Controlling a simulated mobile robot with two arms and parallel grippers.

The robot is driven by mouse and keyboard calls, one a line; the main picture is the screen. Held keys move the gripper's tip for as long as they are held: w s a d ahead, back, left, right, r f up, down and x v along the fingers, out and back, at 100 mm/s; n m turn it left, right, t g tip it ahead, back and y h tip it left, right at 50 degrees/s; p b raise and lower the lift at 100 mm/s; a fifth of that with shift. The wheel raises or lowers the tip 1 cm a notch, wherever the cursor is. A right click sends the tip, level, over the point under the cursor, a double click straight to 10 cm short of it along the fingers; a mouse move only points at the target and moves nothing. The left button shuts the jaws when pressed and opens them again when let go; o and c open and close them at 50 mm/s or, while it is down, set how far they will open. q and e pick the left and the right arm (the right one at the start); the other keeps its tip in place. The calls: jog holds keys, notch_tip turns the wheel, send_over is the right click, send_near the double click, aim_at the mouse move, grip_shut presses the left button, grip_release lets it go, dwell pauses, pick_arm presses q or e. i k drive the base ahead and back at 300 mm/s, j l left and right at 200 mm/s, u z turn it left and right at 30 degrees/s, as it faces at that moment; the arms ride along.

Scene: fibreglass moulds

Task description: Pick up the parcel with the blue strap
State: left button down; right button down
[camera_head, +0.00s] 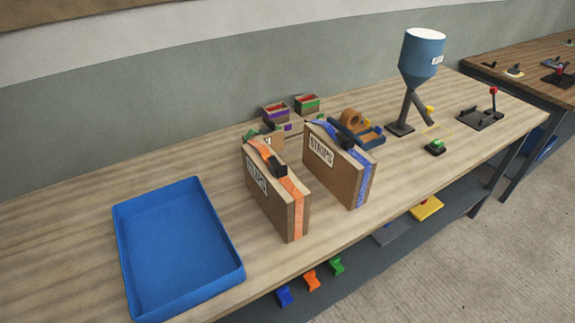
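The parcel with the blue strap (334,174) stands upright on the wooden workbench, right of the middle of the view. It is a brown box with a white "STRIPS" label on its left face, a dark handle or buckle on top and a blue strap down its near narrow side. A similar parcel with an orange strap (270,195) stands to its left, a small gap apart, also labelled. Neither of my grippers shows in this view.
A blue empty tray (178,295) lies on the bench at left. Small bins (307,104) and a tape dispenser (357,129) are behind the parcels. A blue hopper (422,58) stands further right. Coloured pieces (311,280) lie on the lower shelf. Bare bench lies between tray and parcels.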

aim_at(349, 175)
jog(key=k+l+u, duration=0.1)
jog(key=l+u, duration=0.4)
jog(key=k+l+u, duration=0.1)
jog(key=l+u, duration=0.15)
jog(key=u, duration=0.25)
